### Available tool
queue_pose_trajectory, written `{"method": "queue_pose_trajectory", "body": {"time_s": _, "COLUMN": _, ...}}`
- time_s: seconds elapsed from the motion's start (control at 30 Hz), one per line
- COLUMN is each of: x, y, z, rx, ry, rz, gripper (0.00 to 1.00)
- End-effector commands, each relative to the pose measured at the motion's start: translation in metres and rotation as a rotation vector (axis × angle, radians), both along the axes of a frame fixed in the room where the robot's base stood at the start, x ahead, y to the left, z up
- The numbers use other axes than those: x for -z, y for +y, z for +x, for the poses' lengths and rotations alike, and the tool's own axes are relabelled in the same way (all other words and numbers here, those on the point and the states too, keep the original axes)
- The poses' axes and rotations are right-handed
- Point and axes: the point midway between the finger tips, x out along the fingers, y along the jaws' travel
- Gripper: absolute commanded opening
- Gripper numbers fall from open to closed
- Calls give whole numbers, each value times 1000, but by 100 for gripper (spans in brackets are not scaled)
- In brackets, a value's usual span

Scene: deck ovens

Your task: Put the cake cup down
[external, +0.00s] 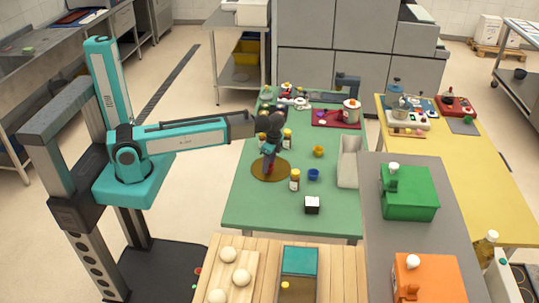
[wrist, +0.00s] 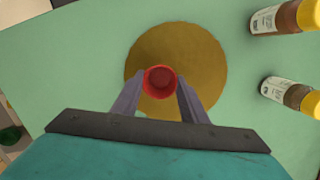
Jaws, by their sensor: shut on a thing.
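A small red cake cup (wrist: 160,82) is held between the two fingers of my gripper (wrist: 160,98) in the wrist view. It is seen from above, with its round opening toward the camera. In the external view my gripper (external: 269,160) points down over the brown round mat (external: 272,173) on the green table. The mat also shows in the wrist view (wrist: 205,62), behind and around the cup. The gap between the cup's base and the mat is hard to judge. In the external view the cup is small and mostly hidden by the fingers.
A bottle with a yellow cap (external: 295,182) stands right of the mat, with a blue cup (external: 313,174) and a yellow cup (external: 318,151) nearby. The green table's front left (external: 255,212) is clear.

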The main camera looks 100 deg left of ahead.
Motion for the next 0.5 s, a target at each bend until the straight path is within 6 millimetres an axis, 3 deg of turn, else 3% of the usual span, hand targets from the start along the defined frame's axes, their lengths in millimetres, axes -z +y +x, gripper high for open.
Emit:
{"method": "queue_pose_trajectory", "body": {"time_s": 0.27, "x": 3, "y": 0, "z": 0, "rx": 0, "ry": 0, "rz": 0, "gripper": 18}}
{"method": "queue_pose_trajectory", "body": {"time_s": 0.3, "x": 3, "y": 0, "z": 0, "rx": 0, "ry": 0, "rz": 0, "gripper": 46}}
{"method": "queue_pose_trajectory", "body": {"time_s": 0.4, "x": 3, "y": 0, "z": 0, "rx": 0, "ry": 0, "rz": 0, "gripper": 58}}
{"method": "queue_pose_trajectory", "body": {"time_s": 0.5, "x": 3, "y": 0, "z": 0, "rx": 0, "ry": 0, "rz": 0, "gripper": 58}}
